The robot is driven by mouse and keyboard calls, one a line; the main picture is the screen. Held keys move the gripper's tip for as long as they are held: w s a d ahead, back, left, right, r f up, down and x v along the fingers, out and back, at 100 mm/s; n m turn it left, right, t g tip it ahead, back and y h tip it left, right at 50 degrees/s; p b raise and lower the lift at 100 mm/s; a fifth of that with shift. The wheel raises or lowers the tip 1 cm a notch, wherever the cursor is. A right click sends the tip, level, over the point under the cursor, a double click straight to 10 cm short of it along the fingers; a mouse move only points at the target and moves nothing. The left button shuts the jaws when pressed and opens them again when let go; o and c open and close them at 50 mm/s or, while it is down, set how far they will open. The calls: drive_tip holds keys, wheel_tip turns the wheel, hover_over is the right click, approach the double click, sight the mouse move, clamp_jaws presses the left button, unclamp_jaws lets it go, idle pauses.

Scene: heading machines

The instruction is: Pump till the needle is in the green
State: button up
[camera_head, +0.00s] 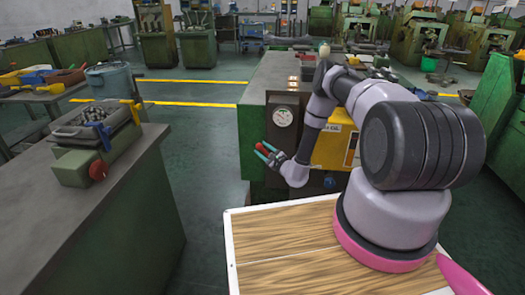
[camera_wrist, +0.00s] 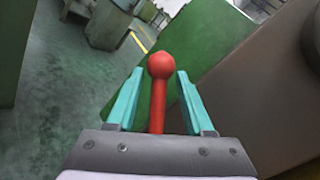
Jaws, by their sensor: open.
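The round white gauge (camera_head: 283,116) sits on the dark panel of the green machine. Its needle and any green zone are too small to read. A red lever with a ball knob (camera_wrist: 159,65) stands between my fingers in the wrist view. Its red tip (camera_head: 261,148) also shows between the fingers in the head view, just below and left of the gauge. My gripper (camera_head: 265,152) is open, with a teal finger on each side of the lever. In the wrist view (camera_wrist: 160,76) gaps show between the fingers and the lever. The lever's base is hidden behind my gripper body.
The green machine (camera_head: 251,135) stands close behind my gripper. Open floor (camera_head: 205,160) lies between bench and machine.

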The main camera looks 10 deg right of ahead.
drive_tip(key=shift+w, duration=0.1)
clamp_jaws()
idle(1.4)
